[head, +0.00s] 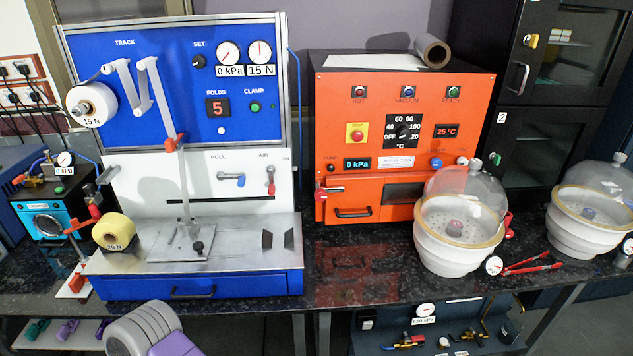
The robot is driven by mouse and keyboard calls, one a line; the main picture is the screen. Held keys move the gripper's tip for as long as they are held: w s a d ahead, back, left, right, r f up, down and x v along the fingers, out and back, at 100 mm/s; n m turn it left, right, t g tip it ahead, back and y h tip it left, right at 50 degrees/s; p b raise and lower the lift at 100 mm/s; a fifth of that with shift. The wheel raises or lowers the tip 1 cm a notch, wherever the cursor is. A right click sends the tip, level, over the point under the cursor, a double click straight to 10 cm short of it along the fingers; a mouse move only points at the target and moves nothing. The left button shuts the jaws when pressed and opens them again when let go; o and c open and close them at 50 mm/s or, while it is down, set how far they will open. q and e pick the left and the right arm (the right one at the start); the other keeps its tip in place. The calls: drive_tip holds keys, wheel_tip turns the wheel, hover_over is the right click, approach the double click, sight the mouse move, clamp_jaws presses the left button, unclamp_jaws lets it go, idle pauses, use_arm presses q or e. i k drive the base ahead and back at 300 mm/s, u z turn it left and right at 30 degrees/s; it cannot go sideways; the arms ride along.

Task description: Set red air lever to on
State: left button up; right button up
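The red air lever (271,182) is on the white lower panel of the blue machine (174,80), under the word AIR. It hangs down, with its red end lowest. A small label, probably ON, sits above and to the right of it. A blue-and-grey pull handle (232,178) is to its left under the word PULL. A grey ribbed part with purple, likely my arm, shows at the bottom left, well below and apart from the lever. Neither gripper's fingers are visible.
The blue machine's metal deck (215,245) lies below the lever. An orange oven (350,120) stands to the right, with a glass-domed white pot (440,235) before it. A yellow roll (114,232) is at the deck's left. Black countertop (350,285) is clear in the middle.

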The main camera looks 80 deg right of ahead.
sight(271, 183)
drive_tip(key=z, duration=2.4)
drive_tip(key=k, duration=0.5)
drive_tip(key=u, duration=0.9)
drive_tip(key=i, duration=0.85)
drive_tip(key=z, duration=1.65)
